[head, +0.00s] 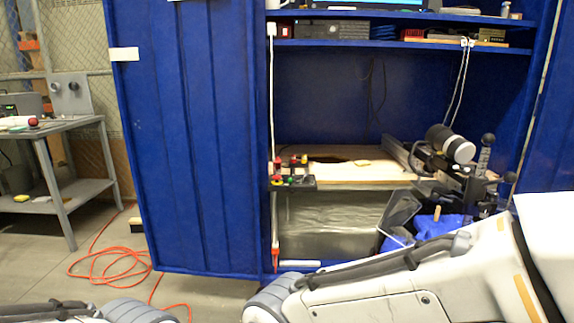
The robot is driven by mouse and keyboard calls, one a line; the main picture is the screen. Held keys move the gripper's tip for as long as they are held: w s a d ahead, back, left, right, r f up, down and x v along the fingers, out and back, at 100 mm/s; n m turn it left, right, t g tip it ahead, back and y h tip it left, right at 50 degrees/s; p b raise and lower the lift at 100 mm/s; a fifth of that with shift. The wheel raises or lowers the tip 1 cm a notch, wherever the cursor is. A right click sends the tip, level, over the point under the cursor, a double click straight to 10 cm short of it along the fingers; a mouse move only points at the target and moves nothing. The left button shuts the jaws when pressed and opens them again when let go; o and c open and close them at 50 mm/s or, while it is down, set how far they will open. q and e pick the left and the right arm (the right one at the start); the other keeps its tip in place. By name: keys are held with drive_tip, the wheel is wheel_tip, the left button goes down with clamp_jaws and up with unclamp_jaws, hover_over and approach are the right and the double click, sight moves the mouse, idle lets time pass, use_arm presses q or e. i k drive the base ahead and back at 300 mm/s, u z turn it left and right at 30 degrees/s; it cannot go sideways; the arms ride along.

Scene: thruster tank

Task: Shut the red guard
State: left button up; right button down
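A small dark control panel (292,182) with red, yellow and green parts sits at the left front edge of the wooden shelf inside the blue cabinet. Some red parts (281,161) stand up on it. They are too small to tell which is a red guard, or whether one is open or shut. Neither of my grippers is in view. My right arm crosses the lower right, and a bit of my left arm shows at the bottom left.
The blue cabinet door (190,140) stands open at left. A grey table (60,126) stands far left. An orange cable (112,263) lies on the floor.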

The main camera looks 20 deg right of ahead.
sight(278, 161)
drive_tip(key=u, duration=0.75)
drive_tip(key=i, duration=1.7)
drive_tip(key=z, duration=0.85)
